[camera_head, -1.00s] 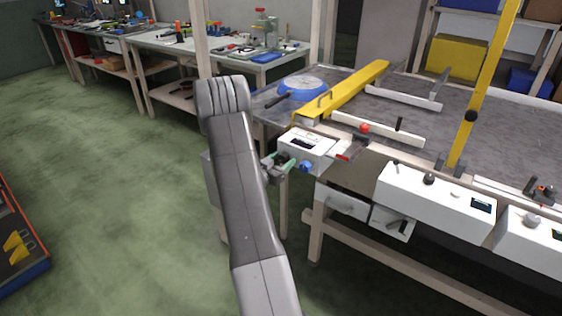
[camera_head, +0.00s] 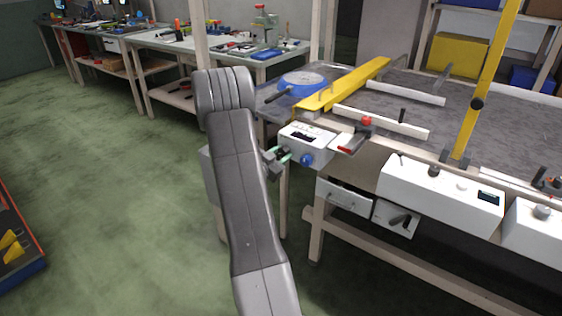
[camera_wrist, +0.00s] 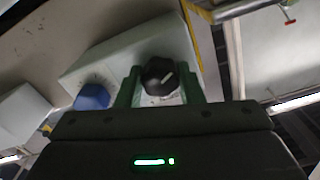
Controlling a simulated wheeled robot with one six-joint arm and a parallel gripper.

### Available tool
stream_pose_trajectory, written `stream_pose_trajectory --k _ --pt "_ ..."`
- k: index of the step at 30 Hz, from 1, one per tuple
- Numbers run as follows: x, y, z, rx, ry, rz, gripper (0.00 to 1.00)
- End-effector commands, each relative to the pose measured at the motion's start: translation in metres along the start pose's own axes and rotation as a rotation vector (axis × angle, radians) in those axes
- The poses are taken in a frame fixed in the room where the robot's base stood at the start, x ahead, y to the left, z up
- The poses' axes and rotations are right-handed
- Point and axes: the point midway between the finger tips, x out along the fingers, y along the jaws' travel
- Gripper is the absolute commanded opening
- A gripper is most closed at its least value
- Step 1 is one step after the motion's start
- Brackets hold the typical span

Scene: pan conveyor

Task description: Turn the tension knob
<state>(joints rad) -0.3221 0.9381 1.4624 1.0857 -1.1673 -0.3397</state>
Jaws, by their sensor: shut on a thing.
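A white control box (camera_head: 305,147) with a small dark display hangs at the near left corner of the conveyor table. In the wrist view a black round knob (camera_wrist: 159,76) with a white pointer line stands on the face of this box (camera_wrist: 115,62). My gripper (camera_wrist: 160,82) has its two green fingers on either side of the black knob, shut on it. In the head view my gripper (camera_head: 280,158) meets the left part of the box's front, and the black knob is largely hidden there. A blue knob (camera_wrist: 92,97) sits left of the fingers; it also shows in the head view (camera_head: 306,159).
A red-handled lever (camera_head: 352,142) lies right of the box.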

Motion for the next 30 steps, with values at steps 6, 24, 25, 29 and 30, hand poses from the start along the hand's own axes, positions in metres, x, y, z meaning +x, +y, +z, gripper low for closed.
stream_pose_trajectory --k 6,24,25,29,30 --pt "0.0002 0.0007 0.0025 0.128 0.002 -0.001 0.11" --pt "0.0002 -0.0003 -0.0009 0.225 0.001 0.001 0.11" --pt "0.0002 -0.0003 -0.0009 0.225 0.001 0.001 0.11" --pt "0.0003 -0.0003 -0.0008 0.225 0.001 0.001 0.40" --pt "0.0003 -0.0003 -0.0008 0.224 0.001 0.001 0.48"
